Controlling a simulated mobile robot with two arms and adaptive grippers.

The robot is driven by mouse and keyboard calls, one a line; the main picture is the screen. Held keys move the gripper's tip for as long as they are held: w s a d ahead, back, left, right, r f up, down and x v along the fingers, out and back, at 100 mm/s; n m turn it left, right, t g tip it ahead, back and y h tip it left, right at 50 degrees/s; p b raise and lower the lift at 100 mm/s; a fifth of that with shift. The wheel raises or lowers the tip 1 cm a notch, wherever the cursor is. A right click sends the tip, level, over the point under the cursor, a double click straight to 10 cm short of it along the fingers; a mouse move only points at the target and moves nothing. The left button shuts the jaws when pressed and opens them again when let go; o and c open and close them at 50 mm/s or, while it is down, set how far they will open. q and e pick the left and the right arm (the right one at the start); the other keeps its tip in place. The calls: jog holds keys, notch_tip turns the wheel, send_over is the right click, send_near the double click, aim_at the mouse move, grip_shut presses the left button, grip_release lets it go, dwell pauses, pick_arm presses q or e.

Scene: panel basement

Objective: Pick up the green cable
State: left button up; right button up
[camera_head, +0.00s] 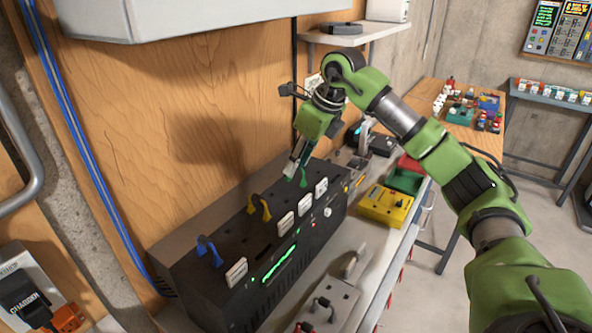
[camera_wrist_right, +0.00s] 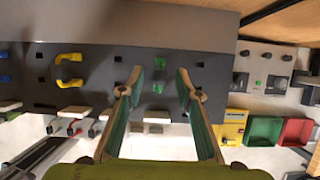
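The green cable (camera_head: 303,177) stands as a small piece on top of the black panel box (camera_head: 210,295), at its far end. In the wrist view the green cable (camera_wrist_right: 158,82) shows between the fingertips, with a gap on each side. My right gripper (camera_head: 293,168) points down at it in the head view, partly covering it. In the wrist view my right gripper (camera_wrist_right: 158,86) is open and empty. How far the fingertips are above the cable is hard to tell. My left gripper is in neither view.
A yellow cable (camera_head: 260,206) and a blue cable (camera_head: 208,250) sit on the same box. White switches (camera_head: 285,226) line its front edge. A wooden wall (camera_head: 190,110) rises behind the box.

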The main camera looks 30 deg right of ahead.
jog(key=shift+x, duration=1)
jog(key=shift+r, duration=0.1)
grip_shut()
